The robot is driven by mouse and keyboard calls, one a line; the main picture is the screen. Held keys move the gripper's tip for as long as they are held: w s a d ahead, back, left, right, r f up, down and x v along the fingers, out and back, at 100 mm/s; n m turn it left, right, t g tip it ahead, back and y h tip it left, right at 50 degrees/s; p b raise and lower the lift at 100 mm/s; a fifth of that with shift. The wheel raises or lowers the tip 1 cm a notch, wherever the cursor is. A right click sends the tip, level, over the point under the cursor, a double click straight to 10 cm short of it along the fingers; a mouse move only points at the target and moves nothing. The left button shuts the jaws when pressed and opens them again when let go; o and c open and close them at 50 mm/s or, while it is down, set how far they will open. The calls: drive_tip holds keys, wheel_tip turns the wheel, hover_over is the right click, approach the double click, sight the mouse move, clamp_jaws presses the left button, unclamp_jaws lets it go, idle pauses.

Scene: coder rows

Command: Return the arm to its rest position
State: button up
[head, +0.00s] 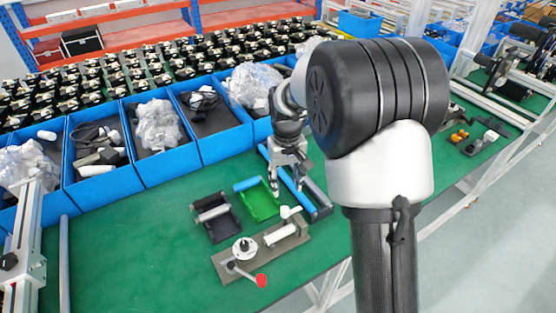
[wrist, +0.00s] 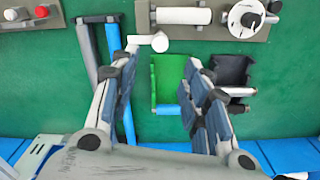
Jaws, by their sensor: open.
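My gripper (head: 288,188) is open above the green table (head: 155,255), with its fingers pointing down. The arm rises on the right of the head view and bends over toward the table. The green tray (head: 263,208) lies just below and left of the fingers, with a blue roller (head: 247,184) at its far end. Whether the fingers touch anything is not clear in the head view, but they look raised.
A dark tray (head: 217,231) with a pale roller lies left of the green one. A metal fixture (head: 235,270) with a red-knobbed lever stands in front. Blue bins (head: 107,184) line the back, before rows of black parts (head: 110,85).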

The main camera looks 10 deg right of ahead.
drive_tip(key=s+r+t, duration=0.2)
drive_tip(key=s+r, duration=1.1)
drive_tip(key=r, duration=0.1)
drive_tip(key=s+r+t, duration=0.1)
drive_tip(key=s+t, duration=0.1)
drive_tip(key=s, duration=1.3)
drive_tip(key=shift+r+m+t, duration=0.3)
drive_tip(key=shift+m, duration=0.1)
